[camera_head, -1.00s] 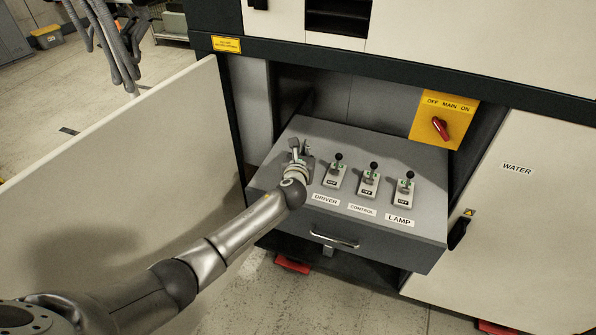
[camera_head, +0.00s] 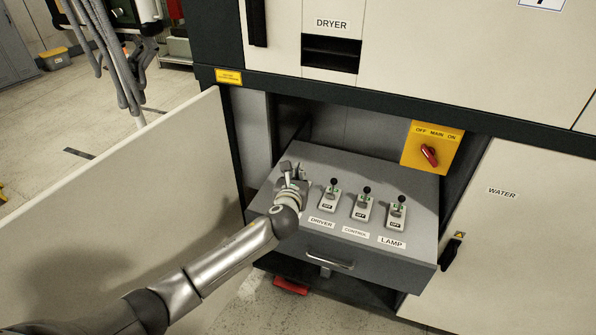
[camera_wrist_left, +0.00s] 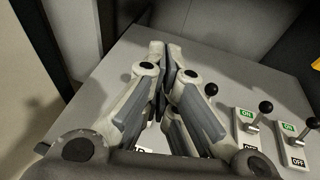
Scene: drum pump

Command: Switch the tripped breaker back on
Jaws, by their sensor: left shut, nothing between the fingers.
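Each has a black-knobbed lever, a green ON mark at the far end and an OFF mark at the near end. I cannot tell which one is tripped. My left gripper (camera_head: 287,166) is shut and empty, above the panel just left of the DRIVER breaker. In the left wrist view its fingertips (camera_wrist_left: 166,52) meet; the fingers partly hide the nearest breaker. My right gripper is out of view.
A yellow plate with a red main switch (camera_head: 430,156) is at the back right. An open pale door (camera_head: 120,200) stands left of my arm. A drawer handle (camera_head: 330,260) is on the panel's front. The WATER door (camera_head: 500,230) is at the right.

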